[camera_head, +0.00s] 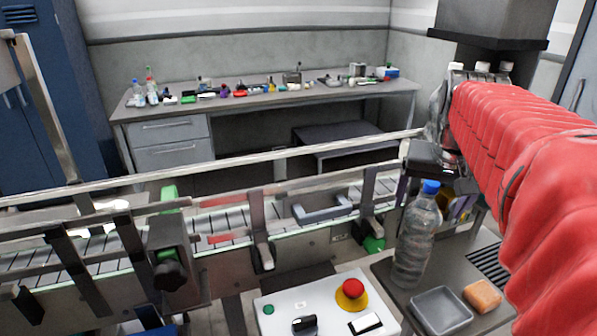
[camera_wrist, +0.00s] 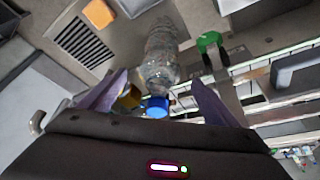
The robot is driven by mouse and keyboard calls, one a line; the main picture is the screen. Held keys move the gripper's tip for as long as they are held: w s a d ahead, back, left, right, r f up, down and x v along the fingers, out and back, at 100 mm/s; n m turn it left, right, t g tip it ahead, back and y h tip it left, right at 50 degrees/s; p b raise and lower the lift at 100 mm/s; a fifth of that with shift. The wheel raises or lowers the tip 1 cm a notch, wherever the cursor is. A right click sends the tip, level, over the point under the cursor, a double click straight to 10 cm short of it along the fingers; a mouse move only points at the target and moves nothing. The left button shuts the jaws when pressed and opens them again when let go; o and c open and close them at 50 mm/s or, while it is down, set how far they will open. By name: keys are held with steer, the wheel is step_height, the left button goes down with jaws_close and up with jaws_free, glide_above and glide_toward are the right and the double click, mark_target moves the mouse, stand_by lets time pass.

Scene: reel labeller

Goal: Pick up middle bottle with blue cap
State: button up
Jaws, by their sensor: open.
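A clear plastic bottle with a blue cap (camera_head: 415,240) stands upright on the dark grey work surface, right of the conveyor. It also shows in the wrist view (camera_wrist: 160,55), its blue cap (camera_wrist: 157,106) toward my gripper. My gripper (camera_wrist: 158,80) is open, with one finger on each side of the picture and the cap between them in view. Nothing is held. In the head view my gripper (camera_head: 432,156) is above the bottle, partly hidden by my red-sleeved arm. Whether the fingers touch the bottle cannot be told.
A grey tray (camera_head: 442,311) and an orange block (camera_head: 483,296) lie right of the bottle. A control box with a red stop button (camera_head: 351,290) is in front. The conveyor (camera_head: 225,218) runs to the left. A cluttered bench (camera_head: 270,98) stands behind.

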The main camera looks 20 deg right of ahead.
mark_target(417, 235)
steer(key=x, duration=0.5)
steer(key=shift+w, duration=0.1)
stand_by(0.4)
jaws_close()
steer(key=shift+r, duration=0.15)
stand_by(0.8)
